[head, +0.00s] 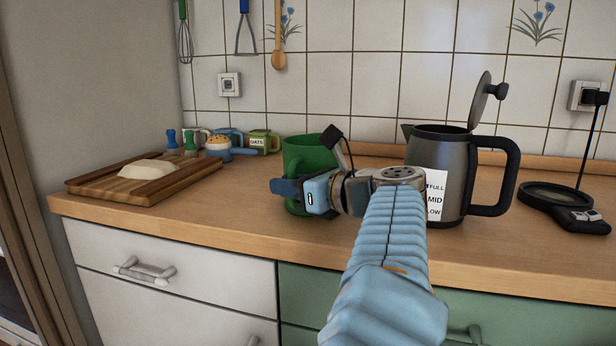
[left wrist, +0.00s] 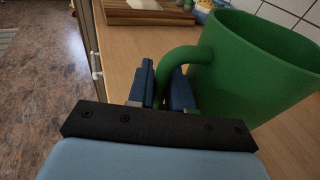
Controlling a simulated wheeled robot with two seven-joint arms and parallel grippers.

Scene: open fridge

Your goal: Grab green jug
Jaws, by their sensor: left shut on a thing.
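The green jug (head: 306,152) stands upright on the wooden counter, left of the kettle in the head view. In the left wrist view the jug (left wrist: 250,75) fills the right side, its open top showing and its handle (left wrist: 181,58) facing my gripper. My left gripper (head: 285,188) is at the jug's front and hides part of its lower body in the head view. In the left wrist view its blue fingers (left wrist: 168,88) sit on either side of the handle's lower part and are shut on it. My right gripper is in neither view.
A grey kettle (head: 438,165) with a raised lid stands right of the jug, close to my left arm. Its black base (head: 545,200) lies farther right. A cutting board (head: 140,186) with dough and several small jars are at the left. The counter's front left is clear.

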